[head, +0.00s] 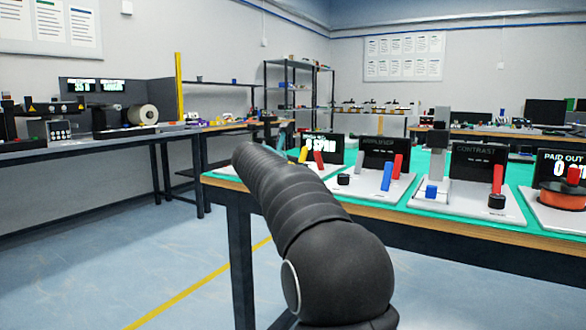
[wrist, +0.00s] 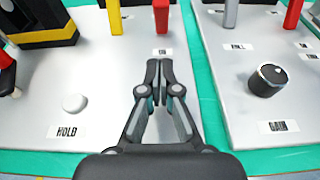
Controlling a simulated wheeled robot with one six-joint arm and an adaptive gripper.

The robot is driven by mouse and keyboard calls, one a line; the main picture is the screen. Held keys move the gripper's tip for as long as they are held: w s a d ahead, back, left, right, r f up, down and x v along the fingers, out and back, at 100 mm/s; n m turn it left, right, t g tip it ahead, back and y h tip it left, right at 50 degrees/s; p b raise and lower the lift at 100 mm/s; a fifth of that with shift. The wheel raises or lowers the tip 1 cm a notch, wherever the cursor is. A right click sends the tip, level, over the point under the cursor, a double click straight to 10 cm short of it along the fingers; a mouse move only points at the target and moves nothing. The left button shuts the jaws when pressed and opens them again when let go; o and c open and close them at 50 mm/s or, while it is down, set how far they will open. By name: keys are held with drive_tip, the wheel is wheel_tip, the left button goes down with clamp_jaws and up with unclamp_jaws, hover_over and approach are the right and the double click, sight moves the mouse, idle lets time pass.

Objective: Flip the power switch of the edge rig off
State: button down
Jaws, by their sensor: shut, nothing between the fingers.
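My gripper (wrist: 159,68) is shut and empty in the wrist view, over a light grey panel (wrist: 110,80). A red upright lever (wrist: 161,15) stands on this panel just beyond the fingertips, apart from them; a small label sits near its base. A yellow lever (wrist: 115,17) stands to its left. A white button marked HOLD (wrist: 74,103) is nearer on the left. In the head view a panel's red lever (head: 318,160) and yellow lever (head: 303,155) stand before a small screen (head: 322,144). No readable label tells which panel is the edge rig. My gripper is hidden in the head view.
A neighbouring panel in the wrist view has a black knob (wrist: 267,79) and another red lever (wrist: 293,14), right of a narrow green gap. In the head view more panels line the green-topped table (head: 429,215), including a contrast panel (head: 480,165) and an orange reel (head: 562,195).

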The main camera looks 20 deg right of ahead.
sight(317, 160)
drive_tip(key=x, duration=0.3)
drive_tip(key=shift+w+d+f, duration=0.1)
drive_tip(key=shift+d, duration=0.1)
drive_tip(key=shift+w+d+r, duration=0.6)
drive_tip(key=shift+d+r, duration=0.1)
drive_tip(key=shift+r, duration=0.05)
drive_tip(key=shift+w+d+r+p, duration=0.3)
drive_tip(key=shift+w+d+r, duration=0.1)
drive_tip(key=shift+d, duration=0.1)
